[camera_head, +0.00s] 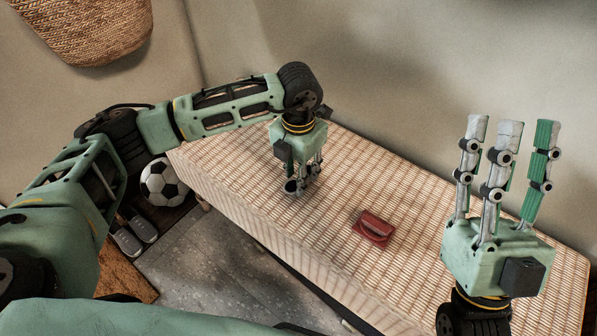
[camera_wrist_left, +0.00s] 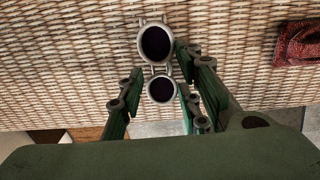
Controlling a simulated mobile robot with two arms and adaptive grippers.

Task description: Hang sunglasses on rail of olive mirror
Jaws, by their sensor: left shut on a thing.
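The sunglasses (camera_wrist_left: 155,43) have round dark lenses in a pale metal frame. In the left wrist view they sit between the fingers of my left gripper (camera_wrist_left: 166,78), which is shut on them. In the head view the sunglasses (camera_head: 292,187) show small and dark under my left gripper (camera_head: 305,178), which points down over the woven bench. I cannot tell whether they touch the bench top. My right gripper (camera_head: 509,135) is open and empty, its fingers pointing up at the right. No olive mirror or rail shows in either view.
The woven bench (camera_head: 237,185) runs along the wall. A red purse-like item (camera_head: 373,230) lies on it and also shows in the left wrist view (camera_wrist_left: 298,42). A football (camera_head: 163,187) and grey shoes (camera_head: 131,235) are at the left. A wicker basket (camera_head: 85,28) hangs at top left.

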